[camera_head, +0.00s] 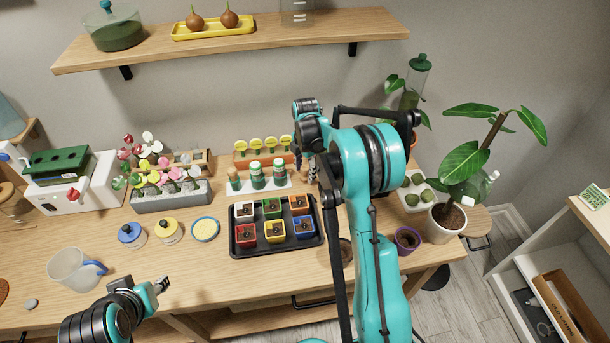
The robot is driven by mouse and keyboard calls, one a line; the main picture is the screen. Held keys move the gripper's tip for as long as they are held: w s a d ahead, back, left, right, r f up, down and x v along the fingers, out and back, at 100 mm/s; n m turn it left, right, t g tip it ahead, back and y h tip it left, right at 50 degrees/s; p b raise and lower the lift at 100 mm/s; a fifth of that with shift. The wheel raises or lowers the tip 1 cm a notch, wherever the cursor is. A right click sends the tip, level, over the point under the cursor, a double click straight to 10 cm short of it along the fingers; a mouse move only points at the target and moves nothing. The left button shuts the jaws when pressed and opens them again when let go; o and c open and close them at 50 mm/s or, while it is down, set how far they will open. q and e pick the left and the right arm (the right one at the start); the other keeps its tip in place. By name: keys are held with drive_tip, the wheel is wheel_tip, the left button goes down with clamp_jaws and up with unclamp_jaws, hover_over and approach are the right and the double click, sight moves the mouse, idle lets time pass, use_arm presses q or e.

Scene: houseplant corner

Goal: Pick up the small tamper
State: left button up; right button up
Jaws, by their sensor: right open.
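I cannot pick out the small tamper for certain. A white tray (261,189) behind the seedling pots holds a small brown piece (234,179) at its left end and green-and-white bottles (257,176) beside it. My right gripper (312,176) is at the right end of this tray, pointing down and open. It is small in the picture, and my own arm hides part of the area around it. My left gripper (162,284) is low over the front of the table, apart from the objects; its jaw gap is unclear.
A black tray (236,254) of coloured pots lies in front of the white tray. Yellow labels (270,144) stand behind it. Lidded jars (131,236), a clear jug (72,268) and a flower rack (170,202) are left. A potted plant (447,222) stands right.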

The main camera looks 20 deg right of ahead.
drive_tip(key=shift+r, duration=0.1)
drive_tip(key=c, duration=1.2)
drive_tip(key=shift+o, duration=0.2)
drive_tip(key=shift+r, duration=0.15)
